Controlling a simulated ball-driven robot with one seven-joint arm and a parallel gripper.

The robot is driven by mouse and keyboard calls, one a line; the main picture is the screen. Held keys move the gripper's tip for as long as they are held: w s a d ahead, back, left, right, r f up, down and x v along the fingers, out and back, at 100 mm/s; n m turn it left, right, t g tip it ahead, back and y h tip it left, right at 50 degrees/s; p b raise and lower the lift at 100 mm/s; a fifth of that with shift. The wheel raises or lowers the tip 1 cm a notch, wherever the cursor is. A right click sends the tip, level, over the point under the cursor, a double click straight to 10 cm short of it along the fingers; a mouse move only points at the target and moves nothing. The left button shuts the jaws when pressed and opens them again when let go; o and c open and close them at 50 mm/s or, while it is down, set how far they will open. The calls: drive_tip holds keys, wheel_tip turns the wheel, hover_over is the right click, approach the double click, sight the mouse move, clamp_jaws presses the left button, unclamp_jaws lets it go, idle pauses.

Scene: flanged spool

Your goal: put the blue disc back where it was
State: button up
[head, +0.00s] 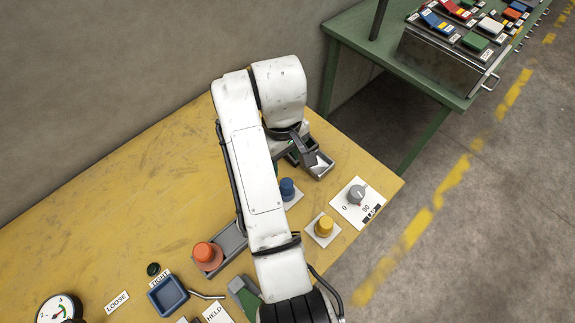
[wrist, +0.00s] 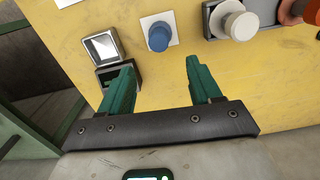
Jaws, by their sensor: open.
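In the head view my arm hides most of the gripper. A white flanged piece (wrist: 233,22) sits right of the blue piece in the wrist view.
A small grey open box (wrist: 103,47) is by my left finger. An orange knob (head: 208,255), a yellow knob (head: 323,227), a grey dial (head: 357,194) and a blue square tray (head: 168,295) are on the table. The table's back left is bare. A green bench (head: 350,40) stands beyond.

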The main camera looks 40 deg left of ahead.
drive_tip(key=shift+r, duration=0.25)
drive_tip(key=w+d+f+m, duration=0.1)
drive_tip(key=d+f+m, duration=0.4)
drive_tip(key=d, duration=0.9)
drive_tip(key=w+d+f+m, duration=0.1)
drive_tip(key=d+f+m, duration=0.2)
drive_tip(key=d+f, duration=0.75)
drive_tip(key=s+d+r+m, duration=0.2)
drive_tip(key=s+d+m, duration=0.2)
drive_tip(key=s+d, duration=0.6)
drive_tip(key=s+d+r+m+t, duration=0.1)
drive_tip(key=s+d+m, duration=0.4)
drive_tip(key=d, duration=1.2)
drive_tip(key=s+r, duration=0.1)
drive_tip(key=s, duration=0.3)
drive_tip(key=shift+s, duration=0.35)
